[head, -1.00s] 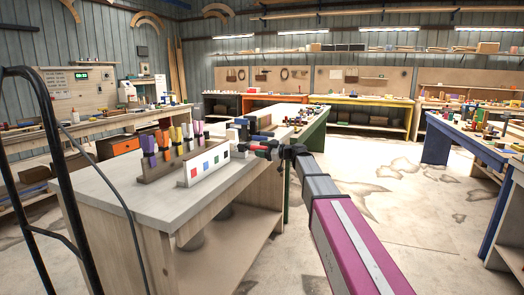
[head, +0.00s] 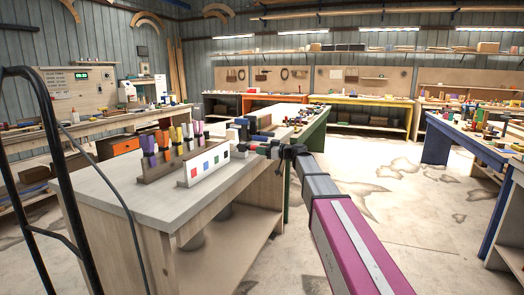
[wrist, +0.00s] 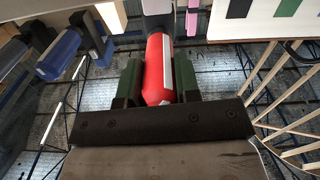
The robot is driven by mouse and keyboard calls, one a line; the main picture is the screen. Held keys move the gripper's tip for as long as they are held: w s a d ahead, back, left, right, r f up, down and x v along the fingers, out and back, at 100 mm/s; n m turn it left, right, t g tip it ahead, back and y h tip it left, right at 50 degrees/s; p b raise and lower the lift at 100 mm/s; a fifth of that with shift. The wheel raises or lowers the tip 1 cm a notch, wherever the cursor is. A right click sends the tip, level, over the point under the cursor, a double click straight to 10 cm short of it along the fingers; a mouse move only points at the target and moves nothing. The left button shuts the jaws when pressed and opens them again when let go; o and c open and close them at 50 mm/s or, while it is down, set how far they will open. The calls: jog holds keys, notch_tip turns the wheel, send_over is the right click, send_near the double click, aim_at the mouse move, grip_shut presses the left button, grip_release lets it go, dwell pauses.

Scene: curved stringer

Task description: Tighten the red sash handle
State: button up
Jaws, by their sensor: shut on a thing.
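The red handle (wrist: 156,72) is a rounded red bar with a pale stripe along it, in the upper middle of the wrist view. My gripper (wrist: 157,88) is shut on it, with a dark green finger on each side. Its far end meets a dark grey part (wrist: 157,22). In the head view my gripper (head: 262,150) is at the right side of the near bench, beside the white board with coloured squares (head: 207,168). The handle is small there and mostly hidden by the fingers.
A wooden rack (head: 160,172) with several coloured handles stands behind the white board on the near bench (head: 125,195). Blue clamp-like parts (wrist: 58,55) show left of the gripper in the wrist view. Open floor (head: 390,200) lies to the right.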

jog(key=m, duration=1.5)
jog(key=shift+w, duration=0.1)
jog(key=m, duration=0.4)
jog(key=shift+f, duration=0.1)
jog(key=m, duration=0.3)
jog(key=shift+m, duration=0.4)
jog(key=m, duration=0.6)
jog(key=shift+m, duration=0.4)
jog(key=o, duration=0.9)
